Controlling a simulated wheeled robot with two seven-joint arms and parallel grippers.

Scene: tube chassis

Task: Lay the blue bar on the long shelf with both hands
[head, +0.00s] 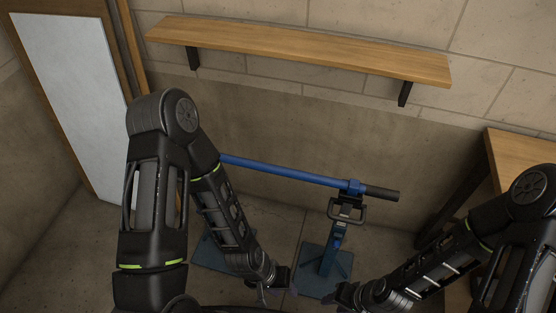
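The blue bar (285,173) lies level in front of the wall, with a dark grip at its right end. It rests on a blue stand (337,239) near that end. Its left end is hidden behind my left arm. The long wooden shelf (300,45) is fixed on the wall above the bar, and its top looks empty. My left gripper (272,292) hangs below the bar, apart from it. My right gripper (343,298) is low at the bottom edge, also apart from the bar. Both are small and dark, and their fingers are not clear.
A second blue stand base (222,250) shows behind my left arm. A wooden table (524,160) stands at the right. A white panel in a wooden frame (70,95) leans at the left. Two dark brackets hold the shelf. The space between bar and shelf is clear.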

